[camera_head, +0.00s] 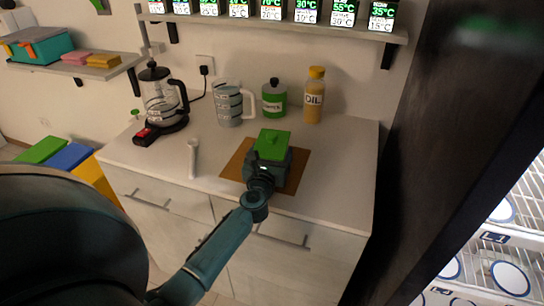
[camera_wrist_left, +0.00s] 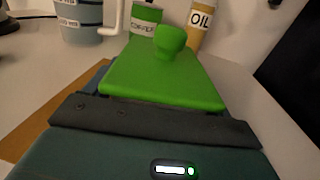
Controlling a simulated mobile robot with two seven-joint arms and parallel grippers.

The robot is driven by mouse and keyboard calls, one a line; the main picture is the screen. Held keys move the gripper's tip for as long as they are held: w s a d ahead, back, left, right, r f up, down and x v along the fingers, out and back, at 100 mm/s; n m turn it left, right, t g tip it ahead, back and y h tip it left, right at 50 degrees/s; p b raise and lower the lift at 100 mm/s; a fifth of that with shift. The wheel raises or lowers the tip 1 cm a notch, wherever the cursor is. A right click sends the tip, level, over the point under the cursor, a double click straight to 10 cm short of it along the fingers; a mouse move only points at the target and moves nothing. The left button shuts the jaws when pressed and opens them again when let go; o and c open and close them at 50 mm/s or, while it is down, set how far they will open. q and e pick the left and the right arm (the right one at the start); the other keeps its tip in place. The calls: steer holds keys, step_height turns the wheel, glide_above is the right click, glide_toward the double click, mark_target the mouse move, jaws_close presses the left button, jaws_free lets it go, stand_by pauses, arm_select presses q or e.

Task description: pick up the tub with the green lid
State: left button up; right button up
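The tub's square green lid (camera_head: 272,143) with a round knob shows above the brown board on the counter. The lid also fills the middle of the left wrist view (camera_wrist_left: 165,75). The tub's body is mostly hidden by my left gripper (camera_head: 269,158), which is at the tub from the front, with its dark parts on both sides just below the lid. I cannot tell whether the fingers press on the tub or whether it is lifted off the board. My right gripper is not in view.
Behind are a green canister (camera_head: 274,98), an oil bottle (camera_head: 314,96) and a measuring jug (camera_head: 229,104). A glass kettle (camera_head: 161,97) and a white utensil (camera_head: 193,158) are to the left. The brown board (camera_head: 233,163) lies underneath. Counter space at the right is clear.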

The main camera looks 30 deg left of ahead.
arm_select(q)
steer(key=shift+r, duration=0.1)
steer(key=c, duration=0.9)
